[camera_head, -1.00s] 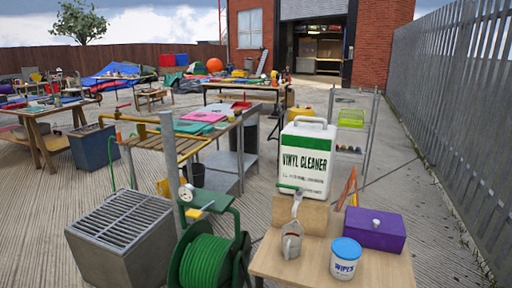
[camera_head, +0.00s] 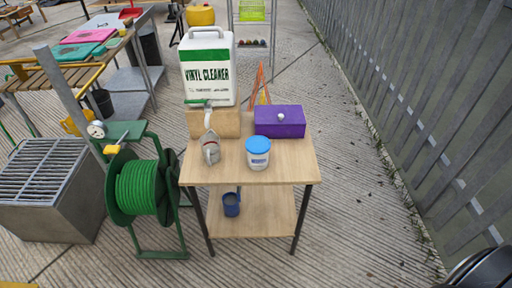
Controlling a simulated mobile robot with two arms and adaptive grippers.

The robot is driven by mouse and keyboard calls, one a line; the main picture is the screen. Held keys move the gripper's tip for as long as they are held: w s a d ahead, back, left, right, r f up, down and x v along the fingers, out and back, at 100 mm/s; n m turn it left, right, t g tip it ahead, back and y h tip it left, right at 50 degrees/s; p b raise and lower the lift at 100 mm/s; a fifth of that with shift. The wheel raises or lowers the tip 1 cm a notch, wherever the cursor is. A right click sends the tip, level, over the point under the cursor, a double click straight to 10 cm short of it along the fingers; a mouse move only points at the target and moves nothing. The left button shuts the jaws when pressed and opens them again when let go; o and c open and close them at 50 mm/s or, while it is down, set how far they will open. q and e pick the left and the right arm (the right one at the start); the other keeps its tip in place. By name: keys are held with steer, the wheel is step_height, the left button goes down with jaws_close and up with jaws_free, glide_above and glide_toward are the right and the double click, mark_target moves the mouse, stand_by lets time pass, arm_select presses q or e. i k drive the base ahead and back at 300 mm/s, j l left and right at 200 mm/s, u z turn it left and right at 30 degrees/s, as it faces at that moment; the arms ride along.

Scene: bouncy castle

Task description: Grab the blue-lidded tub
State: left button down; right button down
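The blue-lidded tub (camera_head: 258,153) is a small white tub with a round blue lid. It stands upright near the front middle of a light wooden table (camera_head: 296,168). A metal jug (camera_head: 210,149) stands to its left, and a purple box (camera_head: 280,122) sits just behind it to the right. Neither of my grippers shows in the head view, and nothing is touching the tub.
A vinyl cleaner container (camera_head: 208,70) stands on a wooden block (camera_head: 226,124) at the table's back left. A green hose reel (camera_head: 143,188) is close on the table's left. A blue mug (camera_head: 231,204) is on the lower shelf. Paving right of the table is clear up to the fence (camera_head: 435,110).

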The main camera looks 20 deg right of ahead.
mark_target(258, 147)
steer(key=i+j+z, duration=0.1)
steer(key=z, duration=0.3)
steer(key=i+j+z, duration=0.1)
steer(key=z, duration=0.35)
steer(key=k+j, duration=0.05)
steer(key=j, duration=0.05)
